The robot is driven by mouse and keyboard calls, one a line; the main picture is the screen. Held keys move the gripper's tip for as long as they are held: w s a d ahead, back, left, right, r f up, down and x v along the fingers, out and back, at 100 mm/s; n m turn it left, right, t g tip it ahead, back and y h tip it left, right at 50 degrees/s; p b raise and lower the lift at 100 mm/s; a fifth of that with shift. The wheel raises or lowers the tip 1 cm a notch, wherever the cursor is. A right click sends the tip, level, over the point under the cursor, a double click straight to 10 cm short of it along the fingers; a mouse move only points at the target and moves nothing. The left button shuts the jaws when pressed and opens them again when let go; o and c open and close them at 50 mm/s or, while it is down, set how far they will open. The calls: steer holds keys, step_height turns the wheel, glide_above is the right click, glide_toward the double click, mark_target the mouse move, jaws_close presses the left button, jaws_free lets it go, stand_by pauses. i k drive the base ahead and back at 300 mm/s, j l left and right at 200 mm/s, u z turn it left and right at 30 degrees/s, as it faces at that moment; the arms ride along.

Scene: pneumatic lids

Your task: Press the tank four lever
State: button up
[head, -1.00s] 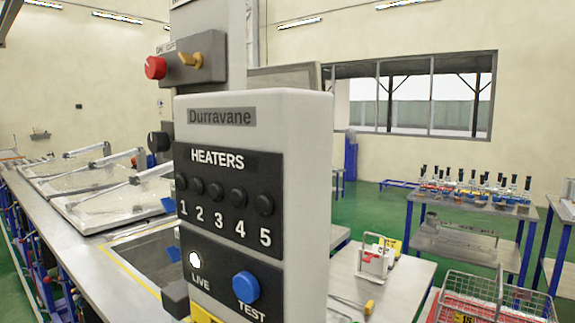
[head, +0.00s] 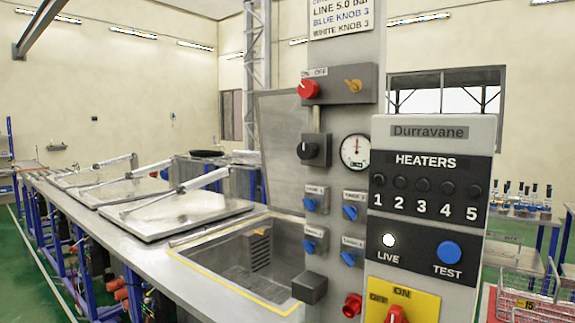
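Several small grey plates with blue levers are mounted on the grey column, in two rows. Their labels are too small to read surely; some look like "TANK". The upper left lever (head: 310,205), upper right lever (head: 350,212), lower left lever (head: 310,246) and lower right lever (head: 348,258) all show. I cannot tell for certain which one is tank four. My gripper is not in view.
A heater box (head: 434,135) with a blue test button (head: 448,251) stands close at right. A red knob (head: 309,89), black knob (head: 314,150) and gauge (head: 355,151) are above the levers. An open tank (head: 252,262) and closed lids (head: 175,214) lie left.

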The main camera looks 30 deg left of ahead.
mark_target(120, 283)
steer(key=j, duration=2)
steer(key=i+j, duration=0.15)
steer(key=j, duration=0.2)
steer(key=i+j, duration=0.2)
steer(key=j, duration=0.2)
steer(key=i+j, duration=0.15)
steer(key=j, duration=0.2)
steer(key=i+j+u, duration=0.1)
steer(key=j, duration=0.25)
steer(key=u, duration=1.5)
steer(key=i+j+z, duration=0.2)
steer(key=i+j, duration=0.25)
steer(key=j, duration=0.15)
